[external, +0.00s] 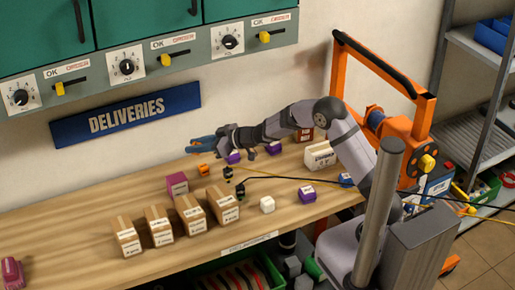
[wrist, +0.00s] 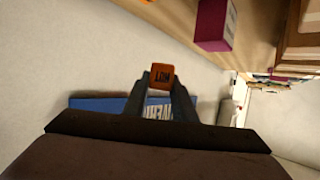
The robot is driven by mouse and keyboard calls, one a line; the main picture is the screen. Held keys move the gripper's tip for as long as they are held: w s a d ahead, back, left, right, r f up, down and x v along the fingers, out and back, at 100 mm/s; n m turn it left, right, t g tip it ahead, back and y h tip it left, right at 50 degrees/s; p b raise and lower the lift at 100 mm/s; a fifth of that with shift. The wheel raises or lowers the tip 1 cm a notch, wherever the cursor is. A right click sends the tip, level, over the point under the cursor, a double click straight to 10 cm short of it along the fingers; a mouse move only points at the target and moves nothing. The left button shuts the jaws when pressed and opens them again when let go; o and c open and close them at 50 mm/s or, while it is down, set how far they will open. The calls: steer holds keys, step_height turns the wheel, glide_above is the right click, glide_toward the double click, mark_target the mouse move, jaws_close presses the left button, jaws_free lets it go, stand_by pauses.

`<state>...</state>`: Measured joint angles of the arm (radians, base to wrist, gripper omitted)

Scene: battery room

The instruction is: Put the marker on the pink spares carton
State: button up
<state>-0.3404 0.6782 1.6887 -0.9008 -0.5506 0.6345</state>
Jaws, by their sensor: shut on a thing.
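My gripper (external: 199,143) is in the air over the back of the bench, in front of the wall. In the wrist view its dark fingers (wrist: 162,88) are shut on a small orange block with dark lettering (wrist: 162,76), which seems to be the marker. In the external view the held block is hard to make out. The pink carton (external: 177,185) stands upright on the bench, below and left of my gripper, apart from it. It also shows at the upper right of the wrist view (wrist: 215,25).
Several brown cartons (external: 160,226) stand in a row in front of the pink carton. An orange item (external: 203,169) lies on the bench below my gripper. Small dark items (external: 228,173), a white cube (external: 267,204) and purple blocks (external: 307,194) are to the right. A blue sign (external: 125,114) hangs behind.

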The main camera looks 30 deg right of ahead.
mark_target(176, 177)
steer(key=s+a+r+n+g+y, duration=0.3)
steer(key=a+r+n+g, duration=0.1)
steer(key=a, duration=0.5)
steer(key=shift+s+a+r+n+g, duration=0.2)
steer(key=shift+r+n+g, duration=0.2)
steer(key=shift+r, duration=0.35)
steer(key=shift+f, duration=5.05)
